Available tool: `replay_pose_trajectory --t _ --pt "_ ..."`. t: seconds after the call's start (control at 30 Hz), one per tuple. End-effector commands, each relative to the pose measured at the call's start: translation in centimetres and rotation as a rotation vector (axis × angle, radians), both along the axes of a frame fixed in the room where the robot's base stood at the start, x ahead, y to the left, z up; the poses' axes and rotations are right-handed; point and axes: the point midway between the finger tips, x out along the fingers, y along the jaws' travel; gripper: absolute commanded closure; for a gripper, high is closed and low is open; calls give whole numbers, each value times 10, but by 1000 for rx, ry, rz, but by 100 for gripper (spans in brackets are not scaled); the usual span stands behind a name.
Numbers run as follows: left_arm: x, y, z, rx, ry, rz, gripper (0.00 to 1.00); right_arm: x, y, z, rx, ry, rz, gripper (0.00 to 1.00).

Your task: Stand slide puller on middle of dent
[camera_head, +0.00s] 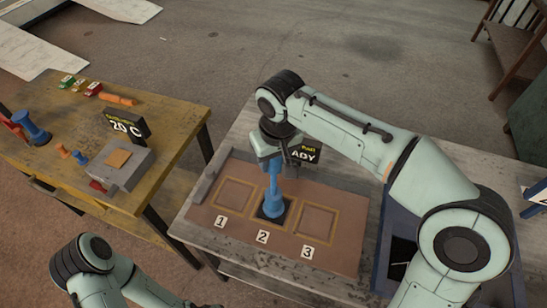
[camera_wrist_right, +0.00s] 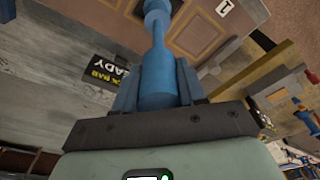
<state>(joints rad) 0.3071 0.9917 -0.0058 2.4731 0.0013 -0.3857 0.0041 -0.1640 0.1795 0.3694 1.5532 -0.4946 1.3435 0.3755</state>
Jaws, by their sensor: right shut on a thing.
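The blue slide puller (camera_head: 273,206) stands upright, or nearly so, over the dark square in the frame marked 2 (camera_head: 262,237). This dark square (camera_head: 286,207) looks like the dent panel; the puller's wide foot covers its middle. I cannot tell if the foot touches it. My right gripper (camera_head: 271,162) is shut on the puller's upper part from above. In the right wrist view, the puller (camera_wrist_right: 156,65) sits between the two fingers (camera_wrist_right: 157,85). My left arm shows at the lower left of the head view, but its gripper is out of the picture.
Frames marked 1 (camera_head: 220,221) and 3 (camera_head: 307,252) flank it on the brown board (camera_head: 340,262). A small black sign (camera_head: 304,153) stands just behind the puller. The yellow table (camera_head: 165,112) at left holds a grey box (camera_head: 124,175), a display and tools.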

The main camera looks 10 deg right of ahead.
Motion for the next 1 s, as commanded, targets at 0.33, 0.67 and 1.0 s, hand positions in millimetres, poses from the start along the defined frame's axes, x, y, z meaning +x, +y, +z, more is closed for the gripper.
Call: replay_pose_trajectory --t 0.33,0.67,1.0 --pt "-1 0 -2 0 1 0 57 0 0 -3 0 1 0 34" --pt "3 0 5 0 -3 0 57 -2 0 19 2 -4 0 34" --pt "19 0 27 0 -21 0 57 -12 -2 91 1 -5 1 34"
